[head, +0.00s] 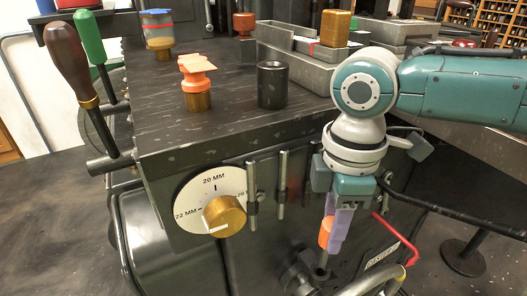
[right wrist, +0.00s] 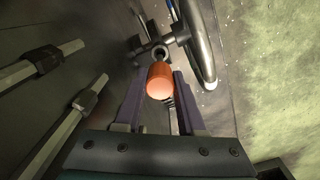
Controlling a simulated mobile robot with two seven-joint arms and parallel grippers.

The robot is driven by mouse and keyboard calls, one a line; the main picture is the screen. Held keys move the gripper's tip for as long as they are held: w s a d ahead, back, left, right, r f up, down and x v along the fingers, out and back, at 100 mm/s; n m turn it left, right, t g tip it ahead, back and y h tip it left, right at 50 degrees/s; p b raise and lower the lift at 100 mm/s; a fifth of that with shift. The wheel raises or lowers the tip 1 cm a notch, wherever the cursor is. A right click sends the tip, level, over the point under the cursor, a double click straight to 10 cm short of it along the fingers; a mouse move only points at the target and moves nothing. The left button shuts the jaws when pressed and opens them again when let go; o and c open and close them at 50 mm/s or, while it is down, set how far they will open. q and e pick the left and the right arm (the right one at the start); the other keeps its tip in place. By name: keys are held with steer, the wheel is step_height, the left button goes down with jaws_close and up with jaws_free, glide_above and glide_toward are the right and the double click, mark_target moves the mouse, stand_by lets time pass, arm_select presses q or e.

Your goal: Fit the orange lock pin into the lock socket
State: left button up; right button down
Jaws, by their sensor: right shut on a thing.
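The orange lock pin (head: 326,232) is between the purple fingers of my right gripper (head: 335,240), in front of the dark machine's front face. In the right wrist view my right gripper (right wrist: 157,76) is shut on the pin, whose rounded orange head (right wrist: 160,82) faces the camera. A ringed dark opening, which looks like the lock socket (right wrist: 161,51), lies just beyond the pin. The pin's far end is at or close to that opening; I cannot tell whether it is inside. My left gripper does not show.
A dial with a brass knob (head: 224,215) and two upright metal bars (head: 252,197) are left of my right gripper. A curved wheel rim (right wrist: 197,45) is close on the right in the wrist view. A red cable (head: 402,238) hangs nearby. An orange-topped brass piece (head: 198,80) stands on the machine top.

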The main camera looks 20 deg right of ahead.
mark_target(322, 266)
steer(key=shift+f+p, duration=0.1)
steer(key=shift+p, duration=0.9)
stand_by(1.6)
steer(key=shift+f+b, duration=2.15)
steer(key=shift+f, duration=1.05)
steer(key=shift+c, duration=2.2)
jaws_free()
steer(key=shift+r, duration=0.1)
step_height(322, 266, up, 9)
steer(key=p, duration=0.4)
steer(key=shift+r, duration=0.45)
